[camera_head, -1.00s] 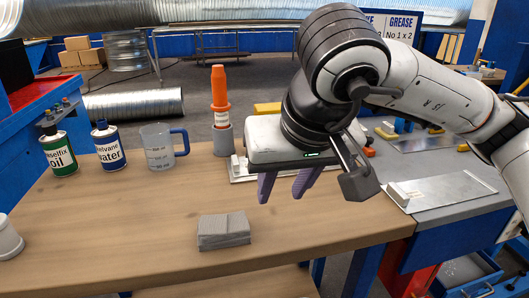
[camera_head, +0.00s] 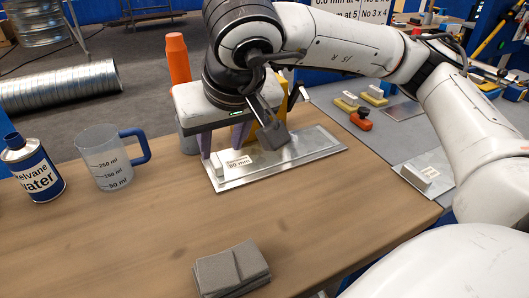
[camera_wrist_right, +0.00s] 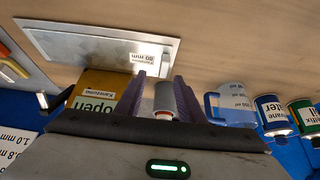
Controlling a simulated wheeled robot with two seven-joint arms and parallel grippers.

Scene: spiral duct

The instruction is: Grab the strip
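The only strip-like thing I can make out is a flat metal sheet (camera_head: 300,152) on the wooden table, with a small pale block and an "80 mm" label (camera_head: 238,163) at its left end. It also shows in the right wrist view as a metal sheet (camera_wrist_right: 75,55). My right gripper (camera_head: 222,148) has its purple fingers apart, pointing down near the sheet's left end. In the wrist view its fingers (camera_wrist_right: 158,95) are apart; a grey cylinder shows between them, apparently in the background. I cannot tell the fingers' height above the sheet. My left gripper is not in view.
A folded grey cloth-like pad (camera_head: 232,270) lies at the front. A measuring jug (camera_head: 108,162) and a water can (camera_head: 35,170) stand left. An orange-topped cylinder (camera_head: 178,60) stands behind the gripper, beside a yellow box (camera_wrist_right: 98,90). Another metal sheet (camera_head: 428,172) lies right.

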